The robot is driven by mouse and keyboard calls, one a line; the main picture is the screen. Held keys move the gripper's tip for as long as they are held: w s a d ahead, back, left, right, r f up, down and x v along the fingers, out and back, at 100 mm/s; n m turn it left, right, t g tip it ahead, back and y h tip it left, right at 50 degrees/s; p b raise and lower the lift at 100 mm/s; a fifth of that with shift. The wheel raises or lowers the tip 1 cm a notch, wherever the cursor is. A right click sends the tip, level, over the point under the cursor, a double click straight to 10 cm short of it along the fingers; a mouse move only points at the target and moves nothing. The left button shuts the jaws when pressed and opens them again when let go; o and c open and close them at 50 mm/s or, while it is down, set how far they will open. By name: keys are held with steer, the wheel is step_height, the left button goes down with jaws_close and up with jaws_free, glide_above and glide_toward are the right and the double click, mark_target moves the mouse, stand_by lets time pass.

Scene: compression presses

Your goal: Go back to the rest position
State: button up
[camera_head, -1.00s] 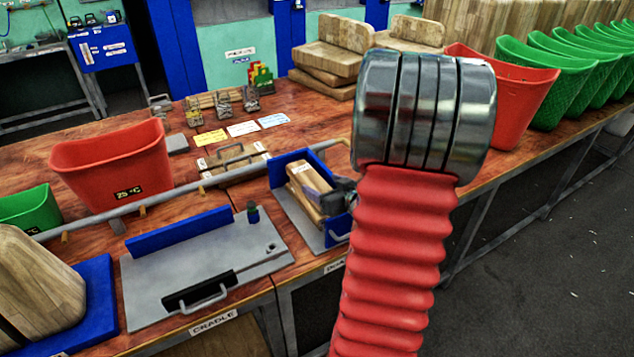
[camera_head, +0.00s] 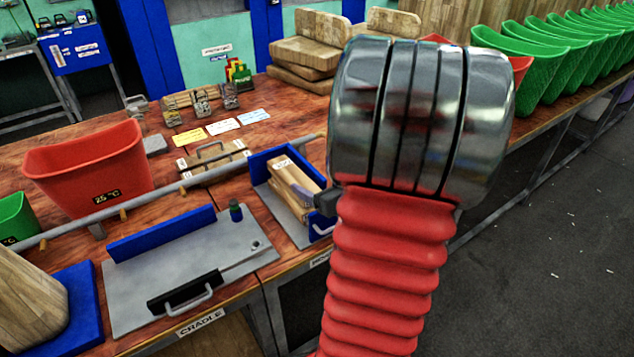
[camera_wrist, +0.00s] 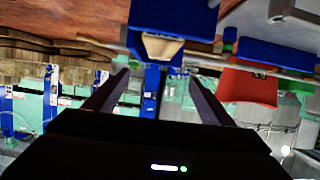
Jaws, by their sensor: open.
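My gripper (camera_wrist: 153,82) is open in the wrist view, with its two dark fingers spread and nothing between them. In the head view only a small grey part of my gripper (camera_head: 326,203) shows, beside the near right end of the blue holder; my red and metal arm hides the rest. Wooden pieces (camera_head: 293,182) with a white label lie in the blue-walled holder (camera_head: 262,160). The wrist view, which looks upside down, shows a wooden piece (camera_wrist: 162,47) in a blue holder beyond the fingers.
The grey cradle plate (camera_head: 150,283) with a black handle lies on the bench at left. A red bin (camera_head: 90,170) stands behind it. Stacked wooden boards (camera_head: 300,52) and green bins (camera_head: 520,70) line the back. Open floor (camera_head: 560,250) lies at right.

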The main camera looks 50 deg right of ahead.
steer(key=shift+w+r, duration=0.1)
stand_by(0.6)
steer(key=w+a+r+g+h, duration=0.1)
steer(key=w+a+r+g, duration=0.1)
steer(key=a+r, duration=0.35)
steer(key=w+a+r+g+h, duration=0.1)
steer(key=w+a+r+g, duration=0.15)
steer(key=a, duration=0.55)
steer(key=s+a+r+n+g+y, duration=0.1)
steer(key=s+a+y, duration=0.2)
steer(key=a, duration=0.9)
steer(key=s+a+n+g+y, duration=0.2)
steer(key=s+a+y, duration=0.1)
steer(key=s+a, duration=0.6)
steer(key=a, duration=0.3)
steer(key=shift+s+r, duration=0.2)
steer(key=shift+r, duration=0.15)
steer(key=shift+a, duration=0.1)
steer(key=shift+c, duration=0.4)
